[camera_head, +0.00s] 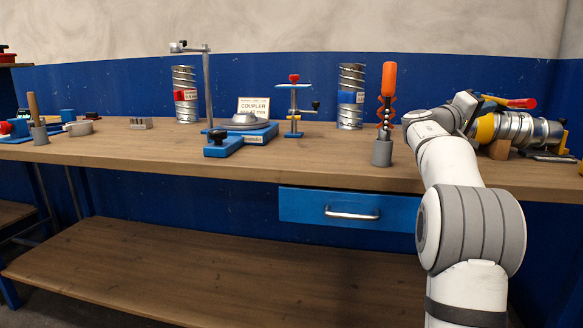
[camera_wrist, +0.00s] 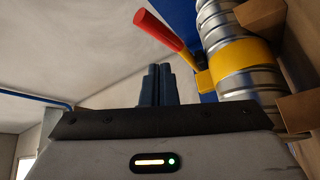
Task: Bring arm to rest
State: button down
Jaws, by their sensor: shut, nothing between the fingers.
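My gripper (camera_wrist: 157,86) shows in the wrist view with its two dark fingers together and nothing between them. In the head view my white and grey arm reaches up from the lower right to the right part of the workbench (camera_head: 330,177), and its end hides the gripper. Beside it lies a silver spiral duct (camera_head: 540,130) with a yellow band, resting on wooden blocks. The duct (camera_wrist: 235,70) is right of the fingers in the wrist view, apart from them. A red-handled tool (camera_head: 520,102) is at the duct; its handle (camera_wrist: 158,30) is above the fingers in the wrist view.
Two upright spiral ducts (camera_head: 184,95) (camera_head: 351,97) stand at the back of the bench. A blue-based stand (camera_head: 240,137) with a post, a blue clamp fixture (camera_head: 294,108) and an orange-handled tool in a grey cup (camera_head: 382,152) stand between. The bench front has a blue drawer (camera_head: 349,209).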

jog(key=s+a+f+n+y+p, duration=0.1)
jog(key=s+a+y+p, duration=0.9)
jog(key=s+a+p, duration=0.7)
jog(key=s+a+f+n+g+y+p, duration=0.1)
jog(key=s+a+f+n+y+p, duration=0.1)
jog(key=s+a+y+p, duration=0.8)
jog(key=s+a+p, duration=0.6)
jog(key=s+a, duration=0.1)
jog(key=a, duration=0.5)
jog(key=shift+a+p, duration=0.3)
jog(key=shift+p, duration=0.05)
